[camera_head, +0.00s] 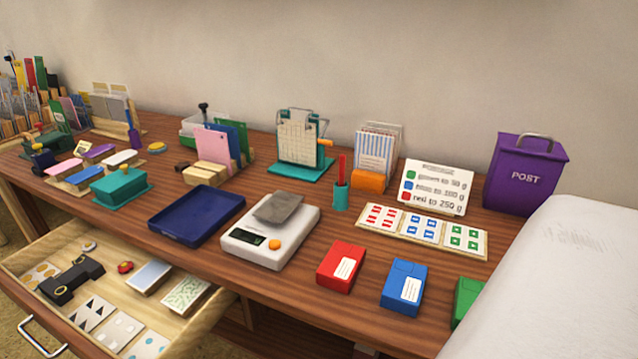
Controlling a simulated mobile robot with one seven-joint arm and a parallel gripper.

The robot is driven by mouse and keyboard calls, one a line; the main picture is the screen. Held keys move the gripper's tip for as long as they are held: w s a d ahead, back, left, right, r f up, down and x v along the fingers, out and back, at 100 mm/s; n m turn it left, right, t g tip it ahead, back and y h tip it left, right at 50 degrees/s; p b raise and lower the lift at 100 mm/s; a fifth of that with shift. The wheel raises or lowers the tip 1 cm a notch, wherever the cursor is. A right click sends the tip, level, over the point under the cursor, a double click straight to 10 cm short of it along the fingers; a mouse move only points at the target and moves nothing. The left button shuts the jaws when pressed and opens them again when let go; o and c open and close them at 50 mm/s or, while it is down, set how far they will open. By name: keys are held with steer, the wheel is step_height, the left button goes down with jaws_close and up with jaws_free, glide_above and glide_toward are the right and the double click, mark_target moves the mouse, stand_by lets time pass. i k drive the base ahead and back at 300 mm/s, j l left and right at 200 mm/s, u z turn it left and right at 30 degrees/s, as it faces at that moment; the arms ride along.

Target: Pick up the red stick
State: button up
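A thin red stick (342,168) stands upright in a small teal cup (341,197) in the middle right of the desk. Its lower end is hidden inside the cup. The cup stands behind the red box and right of the white scale. My gripper does not show in this view. A large pale rounded shape fills the lower right corner; I cannot tell for certain what it is.
The white scale (246,236) holds a grey piece. An orange block (369,180) with cards stands right behind the cup, and stamp sheets (420,232) lie to its right. Red (341,265) and blue (404,286) boxes stand in front. A drawer (190,328) is open at front left.

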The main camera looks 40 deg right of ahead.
mark_target(342, 157)
steer(key=z, duration=1.35)
